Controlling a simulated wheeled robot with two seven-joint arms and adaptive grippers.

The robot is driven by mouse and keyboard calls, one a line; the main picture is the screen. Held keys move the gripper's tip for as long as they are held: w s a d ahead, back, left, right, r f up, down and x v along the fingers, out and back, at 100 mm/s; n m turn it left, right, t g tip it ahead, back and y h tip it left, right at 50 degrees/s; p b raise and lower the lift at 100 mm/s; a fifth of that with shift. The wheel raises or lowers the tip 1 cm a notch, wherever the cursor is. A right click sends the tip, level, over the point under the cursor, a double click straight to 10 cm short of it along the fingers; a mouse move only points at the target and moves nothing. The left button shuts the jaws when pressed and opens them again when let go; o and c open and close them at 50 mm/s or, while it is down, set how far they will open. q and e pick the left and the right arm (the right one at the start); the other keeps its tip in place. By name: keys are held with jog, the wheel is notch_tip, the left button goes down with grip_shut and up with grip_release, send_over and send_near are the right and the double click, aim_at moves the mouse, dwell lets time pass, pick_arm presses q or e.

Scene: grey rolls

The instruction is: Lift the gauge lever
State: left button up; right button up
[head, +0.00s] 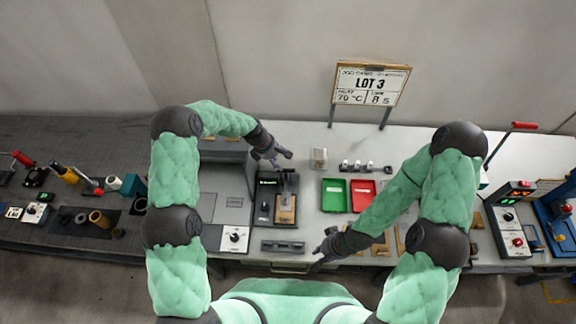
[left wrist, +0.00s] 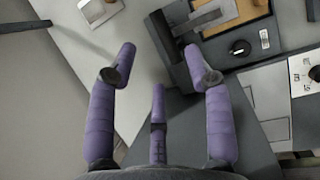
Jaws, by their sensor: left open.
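The gauge (head: 264,205) is a dark block with a tan plate, standing on the bench near the middle in the head view. It shows at the top in the left wrist view (left wrist: 222,65), with a round black knob. What looks like its lever (left wrist: 196,23) is a grey metal bar lying across the top of the block. My left gripper (head: 279,158) is open and empty, just behind the gauge in the head view.
A green tray (head: 334,208) and a red tray (head: 363,209) stand right of the gauge. A small clear box (head: 319,158) and a metal rack (head: 365,168) are behind them. A LOT 3 sign (head: 371,84) stands at the back. A dark slotted bar (head: 283,247) lies in front.

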pick_arm(q)
jog(key=p+x, duration=0.1)
jog(key=x, duration=0.5)
jog(key=shift+d+f, duration=0.15)
jog(key=shift+f, duration=0.05)
jog(key=shift+x, duration=0.85)
jog(key=shift+d+f, duration=0.1)
jog(key=shift+f, duration=0.2)
jog(key=shift+s, duration=0.1)
grip_shut()
